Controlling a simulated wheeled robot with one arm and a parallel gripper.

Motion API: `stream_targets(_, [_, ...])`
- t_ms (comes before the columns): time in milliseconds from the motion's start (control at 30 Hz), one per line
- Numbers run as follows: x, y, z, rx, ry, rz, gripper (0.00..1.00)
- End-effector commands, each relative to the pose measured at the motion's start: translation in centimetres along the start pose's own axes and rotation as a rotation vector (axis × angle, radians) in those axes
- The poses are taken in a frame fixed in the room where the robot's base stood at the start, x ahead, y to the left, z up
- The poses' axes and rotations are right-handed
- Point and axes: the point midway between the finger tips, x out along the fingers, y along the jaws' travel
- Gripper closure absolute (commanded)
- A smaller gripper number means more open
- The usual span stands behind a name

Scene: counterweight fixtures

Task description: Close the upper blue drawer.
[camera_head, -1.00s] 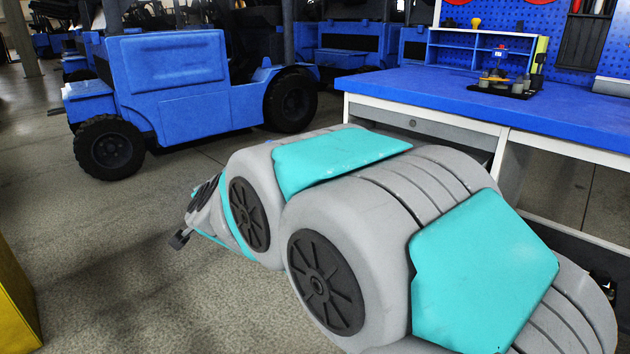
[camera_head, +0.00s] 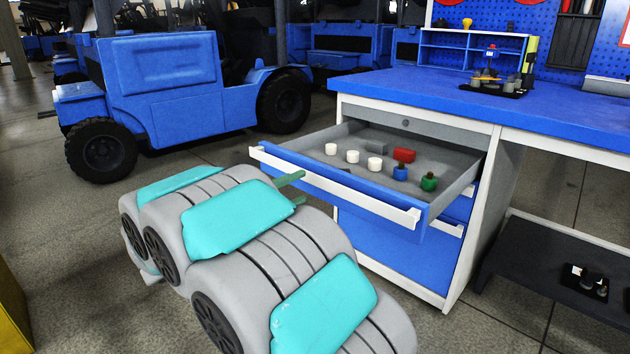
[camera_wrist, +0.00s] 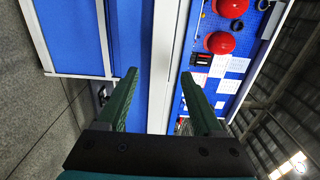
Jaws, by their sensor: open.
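The upper blue drawer (camera_head: 345,185) is pulled out from under the blue-topped workbench, with a white handle strip along its front.
The workbench top (camera_head: 480,105) carries a small black tray of parts. Lower blue fronts (camera_head: 390,250) sit below the drawer. A dark low shelf (camera_head: 555,285) is at the right. A blue forklift (camera_head: 170,90) stands at the left; floor between is clear.

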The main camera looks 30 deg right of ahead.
Motion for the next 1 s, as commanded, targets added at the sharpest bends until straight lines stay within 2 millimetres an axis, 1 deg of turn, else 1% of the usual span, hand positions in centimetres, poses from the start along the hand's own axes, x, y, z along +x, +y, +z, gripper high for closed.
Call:
stream_targets(33, [0.7, 0.0, -0.1, 0.0, 0.002, 0.0, 0.32])
stream_targets(300, [4.3, 0.0, 0.0, -0.001, -0.001, 0.0, 0.32])
stream_targets(500, [6.0, 0.0, 0.1, -0.001, -0.002, -0.001, 0.32])
stream_targets(633, [6.5, 0.0, 0.1, -0.001, -0.003, 0.001, 0.32])
stream_targets(900, [6.5, 0.0, 0.1, -0.001, -0.005, 0.001, 0.32])
stream_targets(933, [6.5, 0.0, 0.1, -0.001, -0.005, 0.001, 0.35])
stream_targets(1000, [6.5, 0.0, 0.1, -0.001, -0.005, 0.001, 0.43])
